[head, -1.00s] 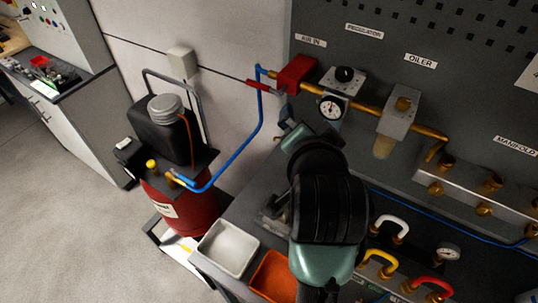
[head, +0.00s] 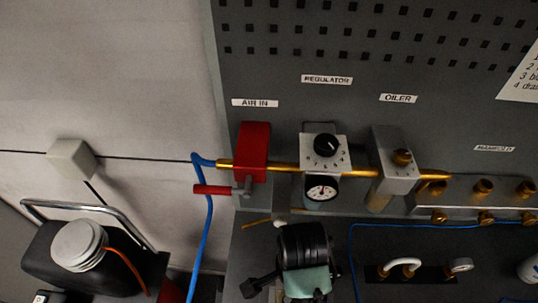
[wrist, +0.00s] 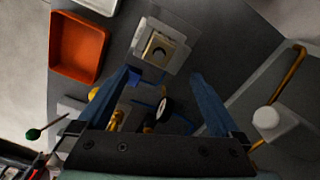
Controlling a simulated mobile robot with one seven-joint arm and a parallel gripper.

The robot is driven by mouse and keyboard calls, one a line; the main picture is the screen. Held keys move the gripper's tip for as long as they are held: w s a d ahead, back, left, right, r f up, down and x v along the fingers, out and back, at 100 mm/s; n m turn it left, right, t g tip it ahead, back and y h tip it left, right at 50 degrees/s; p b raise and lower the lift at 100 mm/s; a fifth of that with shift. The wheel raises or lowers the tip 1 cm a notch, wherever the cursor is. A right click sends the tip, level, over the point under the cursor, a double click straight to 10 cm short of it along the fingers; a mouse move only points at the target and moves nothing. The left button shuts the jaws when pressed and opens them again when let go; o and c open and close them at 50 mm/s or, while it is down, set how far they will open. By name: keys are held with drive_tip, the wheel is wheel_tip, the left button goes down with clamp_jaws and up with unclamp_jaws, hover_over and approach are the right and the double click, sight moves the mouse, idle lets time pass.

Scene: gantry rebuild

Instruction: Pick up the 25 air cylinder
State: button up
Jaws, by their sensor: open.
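My gripper (wrist: 164,76) shows in the wrist view as two blue fingers, spread wide apart with nothing between their tips. In the head view my arm is at bottom centre and the fingers cannot be made out. No thing marked 25 is legible.
An orange tray (wrist: 78,48) lies left of the block. The head view shows a panel with a red air-in valve (head: 253,150), a regulator (head: 325,152), an oiler (head: 396,160) and a manifold (head: 465,197). A blue hose (head: 206,240) hangs at left, near a black tank (head: 55,262).

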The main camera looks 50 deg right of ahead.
drive_tip(key=f, duration=0.6)
drive_tip(key=shift+s+f+b, duration=0.2)
drive_tip(key=shift+s+b, duration=0.1)
drive_tip(key=shift+s, duration=0.1)
drive_tip(key=shift+w+a+f+p, duration=0.2)
drive_tip(key=shift+f+p, duration=0.2)
drive_tip(key=shift+f, duration=1.1)
drive_tip(key=shift+w+a+f+p, duration=0.15)
drive_tip(key=shift+f+p, duration=0.25)
drive_tip(key=shift+f, duration=1.1)
drive_tip(key=shift+d, duration=0.15)
clamp_jaws()
